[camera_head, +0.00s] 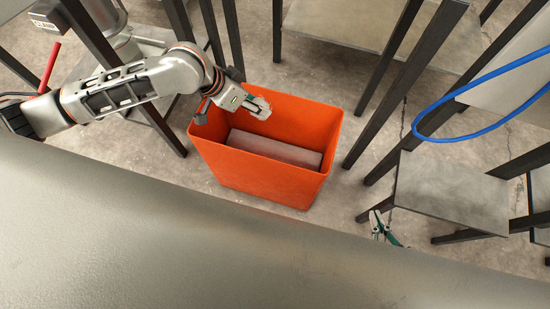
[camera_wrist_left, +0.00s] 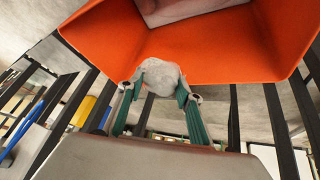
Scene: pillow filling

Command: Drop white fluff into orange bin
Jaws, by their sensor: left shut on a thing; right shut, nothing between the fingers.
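The orange bin (camera_head: 245,172) stands open on the floor beyond the near grey surface. My left gripper (camera_head: 255,104) reaches in from the left over the bin's far left part. In the left wrist view its green fingers (camera_wrist_left: 160,90) are shut on a pale, rounded lump of white fluff (camera_wrist_left: 160,73), with the orange bin (camera_wrist_left: 215,50) behind it. In the head view the fluff is small and hard to tell from the fingertips. My right gripper (camera_head: 378,222) is shut and empty, low at the right past the near surface's edge, apart from the bin.
A grey, block-like thing (camera_head: 275,148) lies inside the bin. Dark-legged tables stand behind and to the right, with a low grey shelf (camera_head: 450,190) at right. A blue cable loop (camera_head: 480,80) hangs at upper right. Concrete floor shows around the bin.

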